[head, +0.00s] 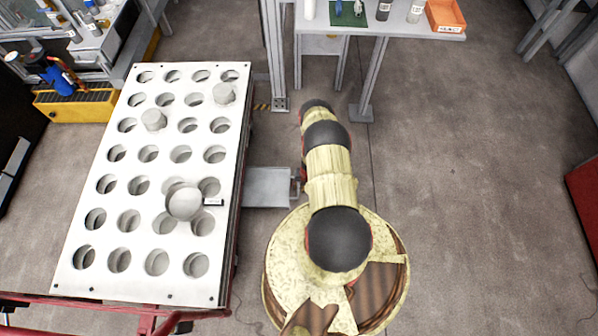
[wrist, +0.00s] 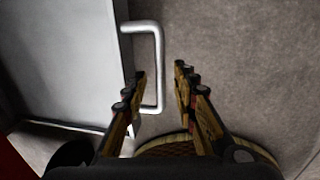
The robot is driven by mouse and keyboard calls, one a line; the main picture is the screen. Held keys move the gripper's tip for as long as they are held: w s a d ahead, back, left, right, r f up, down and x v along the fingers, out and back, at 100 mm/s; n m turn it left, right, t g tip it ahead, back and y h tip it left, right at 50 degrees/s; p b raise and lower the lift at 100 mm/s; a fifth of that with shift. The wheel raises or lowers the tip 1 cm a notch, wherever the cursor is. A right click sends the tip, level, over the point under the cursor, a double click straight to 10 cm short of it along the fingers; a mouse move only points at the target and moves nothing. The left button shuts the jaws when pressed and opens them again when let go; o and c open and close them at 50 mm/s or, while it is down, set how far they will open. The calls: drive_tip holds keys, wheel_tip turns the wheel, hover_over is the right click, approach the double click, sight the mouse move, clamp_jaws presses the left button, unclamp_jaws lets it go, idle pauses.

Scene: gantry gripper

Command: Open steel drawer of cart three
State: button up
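The steel drawer (wrist: 70,60) fills the left of the wrist view as a flat grey surface. In the head view, a grey drawer (head: 269,187) juts out from the right side of the cart with the white holed top (head: 170,130). Its pale bar handle (wrist: 157,50) stands off the drawer's right edge in the wrist view. My gripper (wrist: 160,72) is open, with one finger on each side of the handle bar in the picture. The bar looks nearer the left finger; contact cannot be told. In the head view my arm largely hides the gripper.
A workbench (head: 400,22) with bottles and an orange bin (head: 446,15) stands at the back. A metal post (head: 274,60) rises between cart and bench. Floor to the right is clear up to a red object (head: 584,200) at the edge.

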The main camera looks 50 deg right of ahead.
wheel_tip(320, 180, up, 12)
drive_tip(key=s+d, duration=0.1)
drive_tip(key=shift+s+d+f, duration=0.15)
drive_tip(key=shift+s, duration=0.25)
idle(0.6)
idle(0.5)
